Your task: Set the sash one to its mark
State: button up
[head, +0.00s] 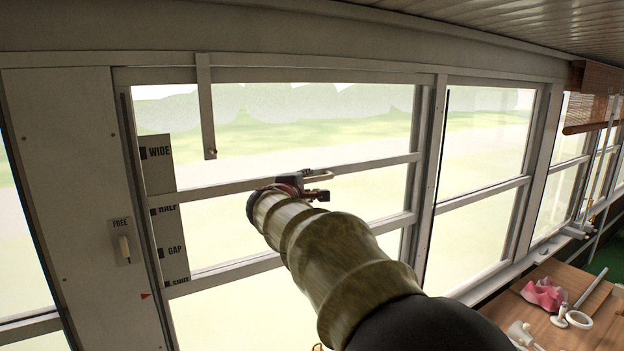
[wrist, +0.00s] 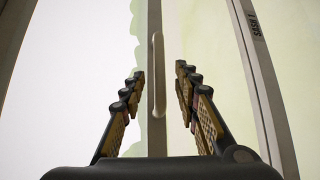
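Sash 1 is a pale window sash; its rail (head: 225,187) crosses the head view behind my gripper. Its "SASH 1" label (wrist: 254,25) shows at the upper right of the wrist view. A pale bar handle (wrist: 158,75) lies between the two fingers of my gripper (wrist: 160,90), which is open with gaps at both sides. In the head view my gripper (head: 306,187) is at the handle (head: 319,177), partly hidden by my wrist. A scale board (head: 161,178) at left reads WIDE, HALF, GAP and a partly covered lowest word. A red triangle (head: 146,295) sits beside its lower end.
A switch plate marked FREE (head: 122,241) is on the left post. A hanging strip (head: 206,105) reaches down before the upper glass. At lower right, a wooden table (head: 595,334) holds a pink cloth (head: 543,294) and small white items. A rolled blind (head: 593,105) hangs at far right.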

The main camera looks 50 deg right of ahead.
aim_at(313, 181)
jog(key=p+x, duration=0.1)
jog(key=x, duration=0.4)
jog(key=shift+w+d, duration=0.15)
jog(key=shift+d, duration=0.15)
jog(key=shift+c, duration=1.3)
grip_shut()
